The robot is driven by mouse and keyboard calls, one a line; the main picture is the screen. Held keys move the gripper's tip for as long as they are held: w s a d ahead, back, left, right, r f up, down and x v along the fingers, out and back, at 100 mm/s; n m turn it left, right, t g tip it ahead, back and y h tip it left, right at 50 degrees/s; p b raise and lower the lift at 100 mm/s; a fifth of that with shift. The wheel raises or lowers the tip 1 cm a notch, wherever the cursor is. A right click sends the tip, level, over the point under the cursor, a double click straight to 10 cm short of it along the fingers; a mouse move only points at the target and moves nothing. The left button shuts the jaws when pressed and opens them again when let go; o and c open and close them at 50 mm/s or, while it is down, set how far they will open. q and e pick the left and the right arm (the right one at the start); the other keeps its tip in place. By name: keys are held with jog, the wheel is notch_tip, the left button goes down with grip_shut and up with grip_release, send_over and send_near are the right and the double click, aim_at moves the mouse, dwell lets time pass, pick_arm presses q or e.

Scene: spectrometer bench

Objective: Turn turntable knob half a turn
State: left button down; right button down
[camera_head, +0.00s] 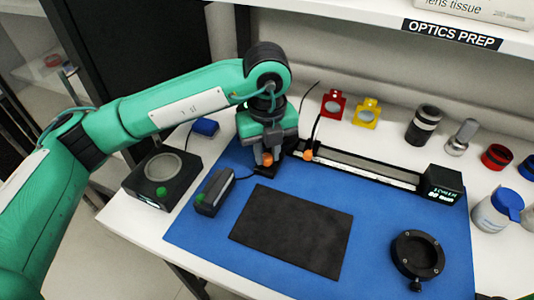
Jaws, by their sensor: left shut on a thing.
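My left gripper (265,160) points down at the left end of the long rail device (360,164). It is shut on a small orange knob (267,158), which shows between its fingertips. A dark base (264,175) shows just under the fingers; most of what the knob sits on is hidden by the gripper. I cannot make out the turntable itself or how far the knob is turned. A second orange knob (308,154) is on the rail, to the right of and apart from the gripper. My right gripper is not in view.
A black box with a grey disc (160,166) and a small dark box (215,192) stand left. A black plate (291,231) and a black ring mount (418,254) lie on the blue mat (375,218). Red (333,104) and yellow (366,111) holders stand behind, under a shelf (390,14).

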aim_at(267, 156)
pick_arm(q)
jog(key=shift+n, duration=0.4)
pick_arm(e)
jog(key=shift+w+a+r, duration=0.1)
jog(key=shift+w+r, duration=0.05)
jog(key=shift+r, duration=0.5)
pick_arm(q)
jog(key=shift+r, duration=0.1)
jog(key=c, duration=1.2)
grip_release()
notch_tip(267, 156, up, 14)
jog(key=shift+b, duration=0.4)
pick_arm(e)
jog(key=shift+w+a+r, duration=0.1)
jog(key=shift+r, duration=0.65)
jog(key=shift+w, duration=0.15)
pick_arm(q)
jog(key=shift+f, duration=0.2)
